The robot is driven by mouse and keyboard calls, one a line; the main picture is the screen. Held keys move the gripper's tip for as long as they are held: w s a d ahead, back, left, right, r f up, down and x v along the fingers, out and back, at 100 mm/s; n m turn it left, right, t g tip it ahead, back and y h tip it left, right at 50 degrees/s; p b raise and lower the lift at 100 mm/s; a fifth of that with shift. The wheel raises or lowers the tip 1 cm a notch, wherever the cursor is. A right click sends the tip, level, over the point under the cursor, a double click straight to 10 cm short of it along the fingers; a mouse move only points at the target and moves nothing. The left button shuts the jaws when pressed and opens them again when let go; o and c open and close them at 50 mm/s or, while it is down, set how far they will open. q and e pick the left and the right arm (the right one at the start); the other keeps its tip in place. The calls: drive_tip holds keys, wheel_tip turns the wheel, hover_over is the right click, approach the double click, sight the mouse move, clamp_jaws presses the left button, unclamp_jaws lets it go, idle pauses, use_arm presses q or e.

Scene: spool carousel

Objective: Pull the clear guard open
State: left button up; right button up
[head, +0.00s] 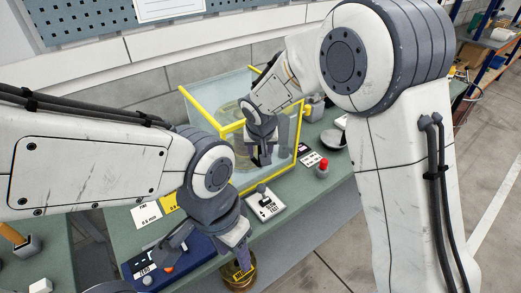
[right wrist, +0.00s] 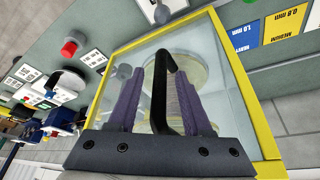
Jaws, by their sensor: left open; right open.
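The clear guard (head: 218,120) is a see-through box with yellow edges on the green bench, and it looks shut. In the right wrist view its yellow frame (right wrist: 238,70) surrounds a clear panel with a black bar handle (right wrist: 163,85). My right gripper (head: 262,154) is at the guard's front. In its wrist view the purple fingers (right wrist: 163,95) are open, one on each side of the handle, with gaps visible. A pale round spool shape (right wrist: 190,75) shows behind the panel. My left gripper (head: 240,257) is open, low at the bench front, just above a gold-coloured spool (head: 238,280).
A red button (head: 322,168) stands right of the guard. A white switch box (head: 265,203) sits in front of it. A blue device (head: 165,262) lies at the front left, near the left arm. A grey dish (head: 334,139) is further right.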

clamp_jaws()
idle(1.4)
